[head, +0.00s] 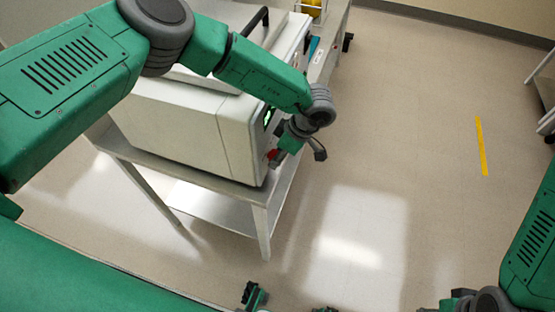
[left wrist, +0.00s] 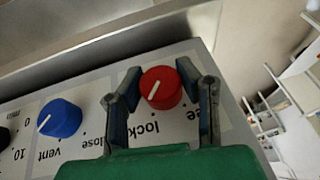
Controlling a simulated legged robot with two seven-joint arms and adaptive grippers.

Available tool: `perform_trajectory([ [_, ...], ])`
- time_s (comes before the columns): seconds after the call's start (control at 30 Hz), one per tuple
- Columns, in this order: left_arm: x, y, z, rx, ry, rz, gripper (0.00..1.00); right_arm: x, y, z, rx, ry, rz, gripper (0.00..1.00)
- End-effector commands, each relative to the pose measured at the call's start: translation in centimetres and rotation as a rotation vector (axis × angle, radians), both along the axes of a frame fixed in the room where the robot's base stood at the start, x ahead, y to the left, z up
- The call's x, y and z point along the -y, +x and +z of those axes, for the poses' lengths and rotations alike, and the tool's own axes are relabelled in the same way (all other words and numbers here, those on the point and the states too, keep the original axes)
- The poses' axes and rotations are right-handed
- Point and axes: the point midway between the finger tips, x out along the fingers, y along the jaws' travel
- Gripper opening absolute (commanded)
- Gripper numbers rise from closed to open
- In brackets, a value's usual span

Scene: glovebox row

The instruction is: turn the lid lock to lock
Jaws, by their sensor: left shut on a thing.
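The lid lock is a red knob (left wrist: 161,88) with a white pointer line, on the light panel near its edge. In the left wrist view the line slants from lower left to upper right. Upside-down lettering that reads "lock" is just below it, partly near the fingers. My left gripper (left wrist: 161,98) has one finger on each side of the knob and is shut on it. In the head view my left gripper (head: 284,147) is at the front face of the white box (head: 185,125), where a bit of red shows.
A blue knob (left wrist: 60,118) marked "vent" sits left of the red one, with a dark knob at the panel's left edge. The box stands on a metal table (head: 225,207). The floor (head: 400,140) to the right is clear, with a yellow strip (head: 481,146).

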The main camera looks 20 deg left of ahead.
Motion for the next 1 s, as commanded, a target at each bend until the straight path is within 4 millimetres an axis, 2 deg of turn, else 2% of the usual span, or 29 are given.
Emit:
perform_trajectory([
  [0.03,0.0,0.2,-0.3,-0.02,0.0,0.001,0.0,0.0,0.0,-0.7,0.0,0.0,0.0,0.4],
  [0.3,0.0,0.2,-0.1,-0.111,0.005,-0.001,0.0,0.0,0.0,-1.7,0.0,0.0,0.0,0.4],
  [0.83,-0.1,0.3,0.2,-0.128,0.007,-0.002,0.0,0.0,0.0,-1.8,0.0,0.0,0.0,0.4],
  [0.87,-0.1,0.3,0.2,-0.128,0.007,-0.002,0.36,0.0,0.0,-1.8,0.0,0.0,0.0,0.4],
  [0.9,-0.1,0.3,0.2,-0.129,0.007,-0.001,0.5,0.0,0.0,-1.8,0.0,0.0,0.0,0.4],
  [1.0,-0.1,0.3,0.2,-0.13,0.007,-0.001,0.52,0.0,0.0,-1.8,0.0,0.0,0.0,0.4],
])
